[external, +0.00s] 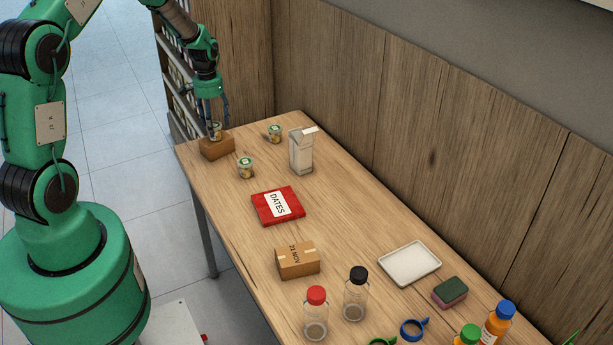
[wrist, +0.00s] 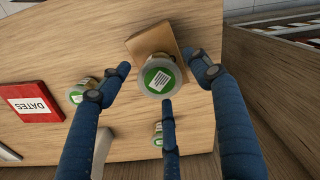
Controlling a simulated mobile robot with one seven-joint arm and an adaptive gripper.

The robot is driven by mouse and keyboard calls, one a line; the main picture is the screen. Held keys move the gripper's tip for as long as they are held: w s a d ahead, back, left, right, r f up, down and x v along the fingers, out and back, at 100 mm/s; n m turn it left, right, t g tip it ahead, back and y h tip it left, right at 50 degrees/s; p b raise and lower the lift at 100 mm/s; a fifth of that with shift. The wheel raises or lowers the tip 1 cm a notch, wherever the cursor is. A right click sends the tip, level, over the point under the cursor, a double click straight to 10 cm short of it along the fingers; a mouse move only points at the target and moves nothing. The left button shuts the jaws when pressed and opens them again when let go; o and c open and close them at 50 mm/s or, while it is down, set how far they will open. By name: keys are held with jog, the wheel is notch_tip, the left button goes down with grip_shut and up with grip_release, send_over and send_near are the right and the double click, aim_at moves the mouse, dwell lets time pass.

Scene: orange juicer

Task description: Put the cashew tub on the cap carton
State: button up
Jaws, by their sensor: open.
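A small tub with a green-and-white lid (external: 215,130) stands upright on a brown carton (external: 217,149) at the far left end of the table. In the wrist view the tub's round lid (wrist: 159,79) is seen from above, over the carton (wrist: 178,40). My gripper (external: 214,116) is directly above, its fingers spread around the tub. The wrist view shows the open fingers (wrist: 160,82) around the lid, apparently not pressed on it. Two similar tubs stand on the table, one nearer (external: 246,167) and one farther right (external: 274,133). The tubs' small labels cannot be read.
A white drink carton (external: 301,151) stands right of the tubs. A red DATES packet (external: 278,206), a box marked 21 NOV (external: 298,261), bottles (external: 355,295), a white tray (external: 409,263) and a sponge (external: 449,292) lie further along. A wooden wall borders the table.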

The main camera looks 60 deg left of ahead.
aim_at(214, 125)
notch_tip(214, 125, up, 11)
jog(key=p, duration=0.2)
jog(key=shift+r, duration=0.15)
dwell(1.0)
jog(key=s+d+r+m+t+y, duration=0.1)
jog(key=s+d+r+m+t, duration=0.15)
jog(key=d+r, duration=2.3)
jog(key=s+d+r+m+t, duration=0.1)
jog(key=s+d+r+m, duration=0.1)
jog(key=s+d, duration=0.8)
jog(key=s+d+r+m+t+h, duration=0.1)
jog(key=s+d+r+t, duration=0.1)
jog(key=s+d, duration=0.8)
jog(key=shift+s+d+r+m, duration=0.35)
jog(key=shift+d+r, duration=0.4)
jog(key=shift+r, duration=0.05)
